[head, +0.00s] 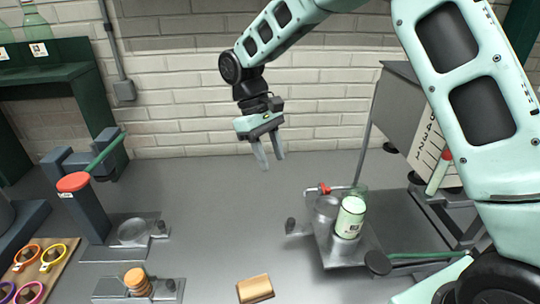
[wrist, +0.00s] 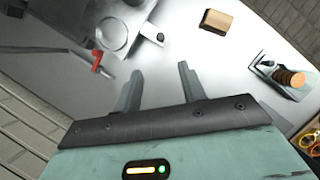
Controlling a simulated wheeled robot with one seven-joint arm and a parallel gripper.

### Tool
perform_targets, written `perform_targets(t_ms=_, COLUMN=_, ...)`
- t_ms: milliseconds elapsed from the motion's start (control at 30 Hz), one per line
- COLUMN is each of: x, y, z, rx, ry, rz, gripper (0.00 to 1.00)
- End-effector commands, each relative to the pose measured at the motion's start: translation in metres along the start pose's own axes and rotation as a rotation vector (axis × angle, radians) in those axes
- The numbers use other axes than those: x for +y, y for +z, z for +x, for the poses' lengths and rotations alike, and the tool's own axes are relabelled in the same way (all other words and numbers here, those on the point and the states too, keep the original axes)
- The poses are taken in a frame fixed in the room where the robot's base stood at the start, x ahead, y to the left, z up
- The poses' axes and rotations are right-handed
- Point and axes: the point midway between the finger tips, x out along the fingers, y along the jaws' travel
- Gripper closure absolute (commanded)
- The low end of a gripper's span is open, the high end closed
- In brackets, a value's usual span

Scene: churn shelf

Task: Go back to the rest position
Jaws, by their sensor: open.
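My gripper (head: 268,158) hangs from my arm above the grey floor or bench surface, in front of the white brick wall. Its two fingers are apart with nothing between them. In the wrist view my gripper (wrist: 158,85) also shows open and empty, with the bare grey surface beyond the fingertips. It touches nothing that I can see.
A green-white jar (head: 350,217) stands on a metal platform at right, beside a red-handled valve (head: 324,188). A wooden block (head: 255,289) lies front centre. The middle surface is clear.

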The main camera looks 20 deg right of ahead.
Motion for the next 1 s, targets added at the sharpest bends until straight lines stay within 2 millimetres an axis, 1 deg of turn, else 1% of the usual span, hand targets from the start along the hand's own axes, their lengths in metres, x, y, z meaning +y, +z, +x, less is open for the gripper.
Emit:
perform_targets(t_ms=367, x=0.000, y=0.000, z=0.000, rx=0.000, ry=0.000, rz=0.000, gripper=0.59)
perform_targets(t_ms=467, x=-0.007, y=0.003, z=0.000, rx=0.010, ry=0.000, rz=-0.008, gripper=0.59)
perform_targets(t_ms=567, x=-0.031, y=0.015, z=-0.001, rx=0.047, ry=-0.002, rz=-0.035, gripper=0.59)
perform_targets(t_ms=667, x=-0.071, y=0.039, z=0.004, rx=0.108, ry=-0.008, rz=-0.076, gripper=0.59)
perform_targets(t_ms=700, x=-0.088, y=0.051, z=0.008, rx=0.138, ry=-0.009, rz=-0.093, gripper=0.59)
perform_targets(t_ms=767, x=-0.113, y=0.072, z=0.015, rx=0.183, ry=-0.013, rz=-0.117, gripper=0.59)
perform_targets(t_ms=800, x=-0.128, y=0.086, z=0.022, rx=0.212, ry=-0.015, rz=-0.130, gripper=0.59)
perform_targets(t_ms=867, x=-0.146, y=0.108, z=0.033, rx=0.255, ry=-0.017, rz=-0.146, gripper=0.59)
perform_targets(t_ms=900, x=-0.157, y=0.122, z=0.042, rx=0.281, ry=-0.017, rz=-0.156, gripper=0.59)
perform_targets(t_ms=1000, x=-0.175, y=0.153, z=0.063, rx=0.339, ry=-0.016, rz=-0.170, gripper=0.59)
